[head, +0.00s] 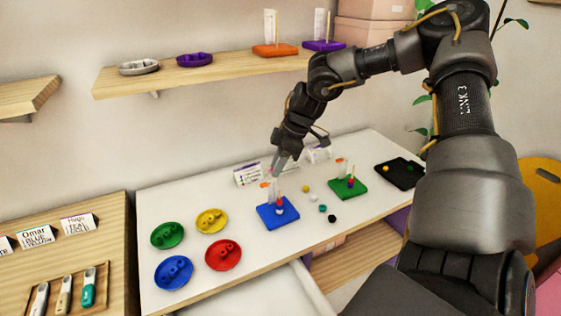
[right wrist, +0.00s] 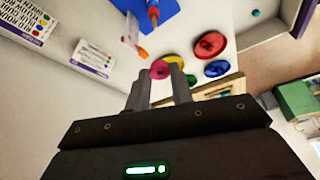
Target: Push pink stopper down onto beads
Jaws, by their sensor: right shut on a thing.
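My right gripper (head: 282,166) is above the blue board (head: 265,222) in the head view. In the right wrist view its fingers (right wrist: 162,78) are shut on the pink stopper (right wrist: 158,69), which shows between the fingertips. The stopper is hidden in the head view. The blue board (right wrist: 180,8) also shows in the right wrist view, with a pale upright card and a peg bearing a few beads (head: 279,204), red among them. The stopper looks apart from these beads, but its exact height over the peg is unclear. My left gripper is not in view.
A green board (head: 358,192) with a peg and a black tray (head: 410,178) stand to the right. Loose beads lie between the boards. Green (head: 160,243), yellow, red and blue dishes stand at left. Small cards (head: 248,175) stand behind. A wooden shelf (head: 115,83) hangs above.

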